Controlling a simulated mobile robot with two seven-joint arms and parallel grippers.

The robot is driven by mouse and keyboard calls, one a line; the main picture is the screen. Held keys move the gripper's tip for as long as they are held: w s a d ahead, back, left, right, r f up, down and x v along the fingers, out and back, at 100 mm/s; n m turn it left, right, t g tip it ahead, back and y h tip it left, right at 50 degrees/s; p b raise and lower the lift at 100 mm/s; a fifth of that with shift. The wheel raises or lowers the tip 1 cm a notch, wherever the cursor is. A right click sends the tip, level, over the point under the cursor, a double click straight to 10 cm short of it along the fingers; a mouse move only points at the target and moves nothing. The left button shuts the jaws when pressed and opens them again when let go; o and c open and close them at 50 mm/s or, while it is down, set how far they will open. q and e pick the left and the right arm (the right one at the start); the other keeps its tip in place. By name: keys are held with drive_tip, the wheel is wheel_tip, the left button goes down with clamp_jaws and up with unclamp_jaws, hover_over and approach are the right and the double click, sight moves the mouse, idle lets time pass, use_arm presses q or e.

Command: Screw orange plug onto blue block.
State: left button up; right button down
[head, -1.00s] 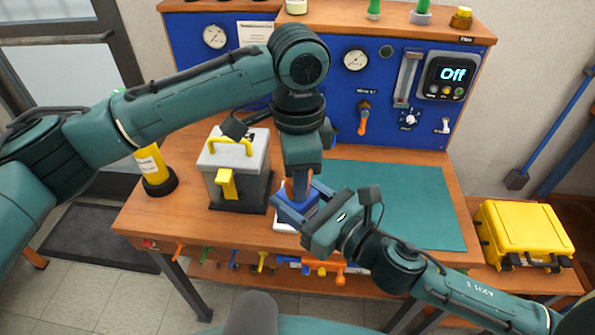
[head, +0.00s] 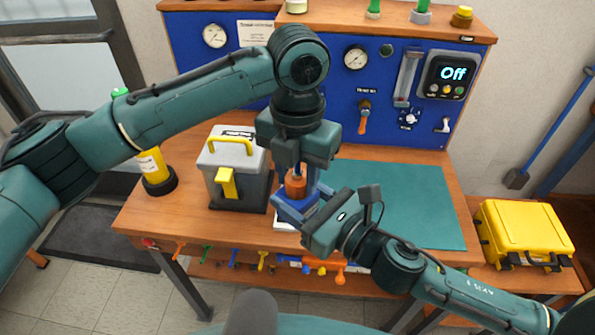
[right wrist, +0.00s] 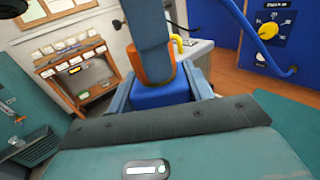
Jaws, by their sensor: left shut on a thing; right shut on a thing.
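The blue block (head: 297,206) sits on a white base at the front of the bench, left of the green mat. It also shows in the right wrist view (right wrist: 160,95). My right gripper (head: 297,212) is shut on the block's sides. The orange plug (head: 296,187) is upright on top of the block and shows above it in the right wrist view (right wrist: 157,74). My left gripper (head: 298,176) points down from above and is shut on the plug. The fingers partly hide the plug, and the thread between plug and block is out of sight.
A grey toolbox (head: 232,165) with yellow handle stands close left of the block. A yellow cylinder (head: 153,168) is farther left. The green mat (head: 400,205) is clear. A blue gauge panel (head: 350,100) with an "Off" display rises behind. A yellow case (head: 523,232) is at right.

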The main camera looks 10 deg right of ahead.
use_arm(q)
drive_tip(key=m, duration=0.3)
drive_tip(key=o, duration=1)
drive_tip(key=shift+r, duration=0.1)
drive_tip(key=shift+r, duration=2.2)
drive_tip(key=shift+c, duration=0.6)
